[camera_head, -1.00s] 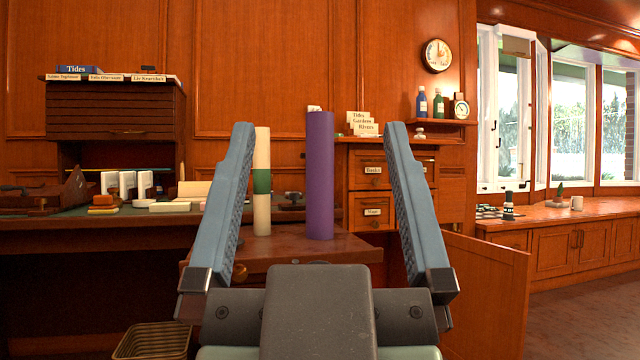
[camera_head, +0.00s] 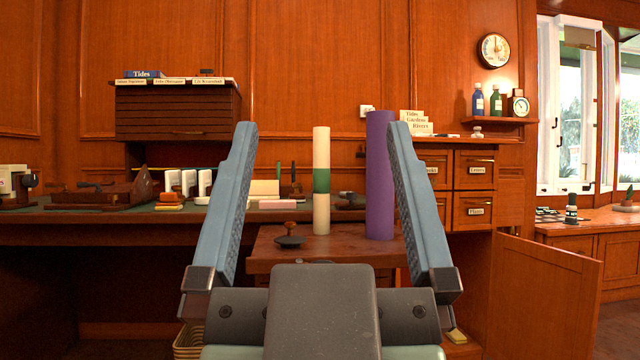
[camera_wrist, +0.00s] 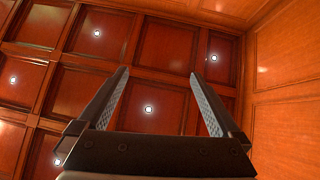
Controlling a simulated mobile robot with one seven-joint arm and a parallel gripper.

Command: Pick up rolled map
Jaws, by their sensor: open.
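A rolled map (camera_head: 321,205), cream with a green band, stands upright on a small wooden table (camera_head: 345,246). A purple roll (camera_head: 379,185) stands upright to its right, taller and thicker, partly hidden by my right finger. Which of the two the task means is not marked. My gripper (camera_head: 320,130) is open and empty. In the head view, the cream roll shows between its fingers, in the background. In the wrist view, my gripper (camera_wrist: 158,85) has only the coffered ceiling (camera_wrist: 160,60) between its fingers.
A dark stamp-like object (camera_head: 290,238) sits on the small table, left of the cream roll. A long desk (camera_head: 130,225) with books and boxes is at the left. A drawer cabinet (camera_head: 474,175) stands right, with an open door panel (camera_head: 545,295) below. A wire basket (camera_head: 188,342) is low at left.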

